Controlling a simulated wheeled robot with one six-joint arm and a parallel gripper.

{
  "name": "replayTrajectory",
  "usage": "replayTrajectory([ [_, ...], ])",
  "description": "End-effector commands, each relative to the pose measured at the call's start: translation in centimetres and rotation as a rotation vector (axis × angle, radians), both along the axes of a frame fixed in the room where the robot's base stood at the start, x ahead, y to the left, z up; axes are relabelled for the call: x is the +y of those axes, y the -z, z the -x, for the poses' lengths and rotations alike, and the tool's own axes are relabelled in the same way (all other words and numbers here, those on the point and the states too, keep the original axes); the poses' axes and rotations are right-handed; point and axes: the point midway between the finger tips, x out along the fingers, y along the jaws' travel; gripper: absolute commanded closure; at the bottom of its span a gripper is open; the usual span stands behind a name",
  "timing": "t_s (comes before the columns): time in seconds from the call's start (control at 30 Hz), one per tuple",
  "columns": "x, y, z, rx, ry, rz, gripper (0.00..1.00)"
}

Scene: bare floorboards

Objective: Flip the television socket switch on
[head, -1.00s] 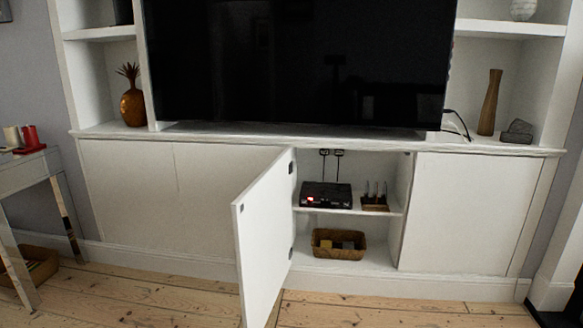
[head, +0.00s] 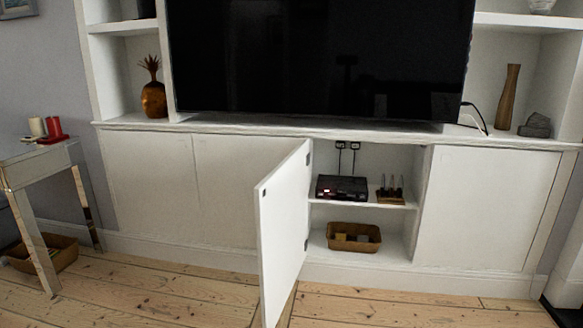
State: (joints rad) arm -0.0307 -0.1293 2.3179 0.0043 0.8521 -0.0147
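The television (head: 318,62) is a large dark screen standing on top of the white built-in cabinet. Two small dark sockets, the left socket (head: 340,145) and the right socket (head: 355,146), sit high on the back wall inside the open cabinet compartment, with cables hanging below them. They are too small to tell switch positions. A black box (head: 342,188) with a small light stands on the shelf below them. My gripper is not in view.
The open cabinet door (head: 284,232) juts forward left of the compartment. A wicker basket (head: 354,238) sits on the compartment's bottom, and a small wooden holder (head: 390,193) on its shelf. A mirrored table (head: 42,165) stands at left. Floorboards (head: 400,308) in front are clear.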

Motion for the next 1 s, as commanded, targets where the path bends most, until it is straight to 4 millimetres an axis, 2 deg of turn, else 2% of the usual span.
replayTrajectory([
  [0.07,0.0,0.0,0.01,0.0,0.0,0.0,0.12],
  [1.0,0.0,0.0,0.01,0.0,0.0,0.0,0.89],
])
